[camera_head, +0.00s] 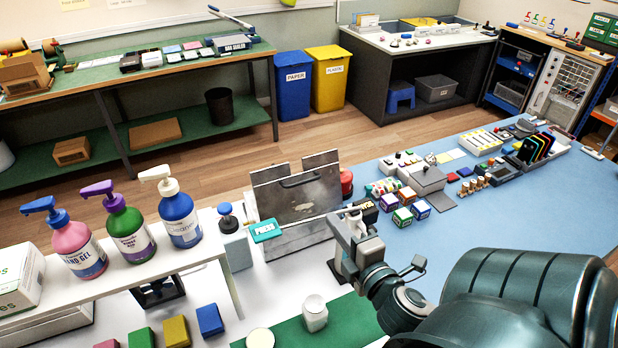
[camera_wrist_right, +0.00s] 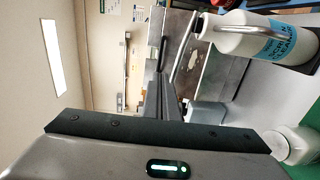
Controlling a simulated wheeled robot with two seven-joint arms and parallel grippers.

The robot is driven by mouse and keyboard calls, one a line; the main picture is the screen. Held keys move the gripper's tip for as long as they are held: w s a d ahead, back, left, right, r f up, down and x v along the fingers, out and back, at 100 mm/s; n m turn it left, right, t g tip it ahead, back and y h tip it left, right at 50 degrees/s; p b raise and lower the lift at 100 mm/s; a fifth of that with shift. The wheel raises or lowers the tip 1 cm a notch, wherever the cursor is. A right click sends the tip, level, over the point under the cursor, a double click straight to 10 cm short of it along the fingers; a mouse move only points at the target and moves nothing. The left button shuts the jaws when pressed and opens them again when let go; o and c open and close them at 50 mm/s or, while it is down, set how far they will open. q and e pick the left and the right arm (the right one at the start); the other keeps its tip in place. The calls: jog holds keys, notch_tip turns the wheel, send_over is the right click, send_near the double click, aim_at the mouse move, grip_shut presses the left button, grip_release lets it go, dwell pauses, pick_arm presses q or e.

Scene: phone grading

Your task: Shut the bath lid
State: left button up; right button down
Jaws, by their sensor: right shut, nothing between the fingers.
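The bath is a grey metal box (camera_head: 290,243) on the white part of the bench, left of my right gripper. Its lid (camera_head: 312,195), a metal panel with a dark handle bar, stands raised and tilted up above the box. The lid (camera_wrist_right: 176,38) and bath also show in the right wrist view, beyond the fingertips. My right gripper (camera_head: 346,212) is shut and empty at the right side of the bath. In the right wrist view its fingers (camera_wrist_right: 166,92) are together, and I cannot tell whether they touch the lid. My left gripper is not in view.
A white cleaner jug (camera_wrist_right: 250,40) stands close to the bath in the wrist view. A white jar (camera_head: 314,314) sits on the green mat (camera_head: 348,318). A teal device (camera_head: 265,231) is left of the bath. Pump bottles (camera_head: 133,235) stand on a raised shelf at left.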

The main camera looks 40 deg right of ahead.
jog(key=b+x, duration=0.7)
jog(key=x, duration=0.7)
jog(key=shift+f, duration=0.1)
dwell(0.4)
